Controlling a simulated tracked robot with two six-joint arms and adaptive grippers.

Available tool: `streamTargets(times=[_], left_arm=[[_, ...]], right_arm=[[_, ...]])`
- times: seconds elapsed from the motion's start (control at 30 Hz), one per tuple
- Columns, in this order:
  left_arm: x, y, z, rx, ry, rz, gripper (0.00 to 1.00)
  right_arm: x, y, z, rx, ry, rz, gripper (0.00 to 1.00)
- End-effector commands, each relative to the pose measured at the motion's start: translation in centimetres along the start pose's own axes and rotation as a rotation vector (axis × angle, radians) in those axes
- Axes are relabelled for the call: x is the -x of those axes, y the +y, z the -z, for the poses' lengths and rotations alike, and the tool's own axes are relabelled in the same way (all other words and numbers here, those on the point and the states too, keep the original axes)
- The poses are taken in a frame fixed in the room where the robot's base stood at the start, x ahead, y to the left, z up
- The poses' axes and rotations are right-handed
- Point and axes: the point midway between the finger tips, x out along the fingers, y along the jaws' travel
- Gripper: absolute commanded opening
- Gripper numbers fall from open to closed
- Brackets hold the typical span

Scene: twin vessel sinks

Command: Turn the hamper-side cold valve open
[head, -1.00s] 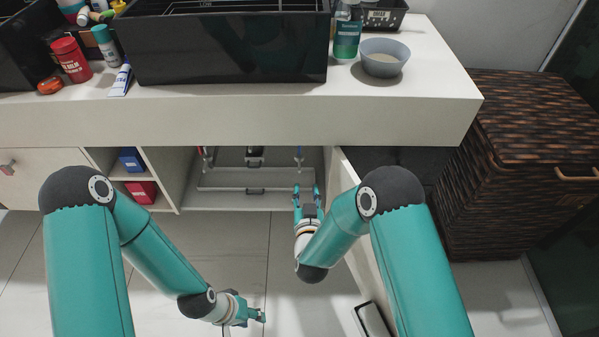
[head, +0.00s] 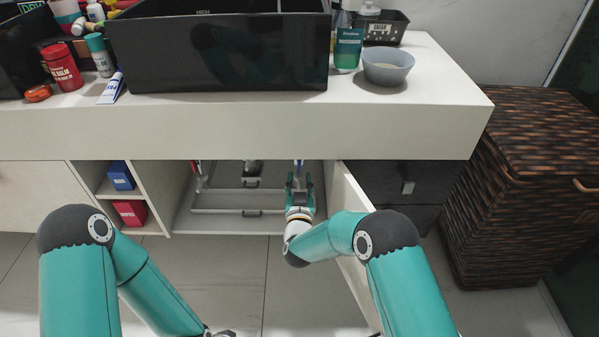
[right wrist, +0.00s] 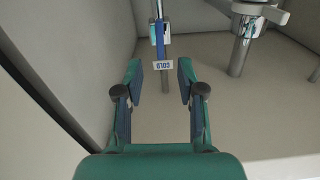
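The hamper-side cold valve (right wrist: 159,32) has a blue part on a vertical metal pipe, with a white COLD tag (right wrist: 163,64) below it. In the head view this valve (head: 298,164) is a small blue and grey shape inside the open cabinet under the counter. My right gripper (head: 300,182) reaches into the cabinet just in front of it. In the right wrist view my right gripper (right wrist: 160,76) is open and empty, with the valve beyond and roughly centred between its fingers. My left gripper (head: 220,333) is mostly cut off at the bottom edge.
A wicker hamper (head: 525,170) is farther right. The counter front (head: 240,128) hangs above the opening. A red valve (head: 196,167) sits farther left inside. Another pipe (right wrist: 240,50) rises right of the valve.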

Motion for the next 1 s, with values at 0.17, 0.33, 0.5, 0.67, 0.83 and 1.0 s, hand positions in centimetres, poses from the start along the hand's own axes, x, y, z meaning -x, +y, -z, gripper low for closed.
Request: streamTargets(times=[0.17, 0.33, 0.5, 0.67, 0.83, 1.0], left_arm=[[-1.1, -0.4, 0.0, 0.000, 0.000, 0.000, 0.42], [-1.5, -0.6, 0.0, 0.000, 0.000, 0.000, 0.42], [-1.6, -0.6, 0.0, 0.000, 0.000, 0.000, 0.42], [-1.6, -0.6, 0.0, 0.000, 0.000, 0.000, 0.42], [-1.6, -0.6, 0.0, 0.000, 0.000, 0.000, 0.42], [-1.6, -0.6, 0.0, 0.000, 0.000, 0.000, 0.42]], right_arm=[[-3.1, 0.0, -0.2, -0.001, 0.002, -0.001, 0.39], [-4.7, 0.0, -0.1, 0.000, 0.001, 0.000, 0.39], [-5.4, -0.1, 0.0, 0.000, 0.000, 0.001, 0.39], [-5.5, -0.1, 0.0, 0.000, -0.001, 0.001, 0.39], [-5.5, -0.1, 0.0, 0.000, -0.001, 0.001, 0.29], [-5.4, -0.1, 0.0, 0.000, -0.001, 0.002, 0.00]])
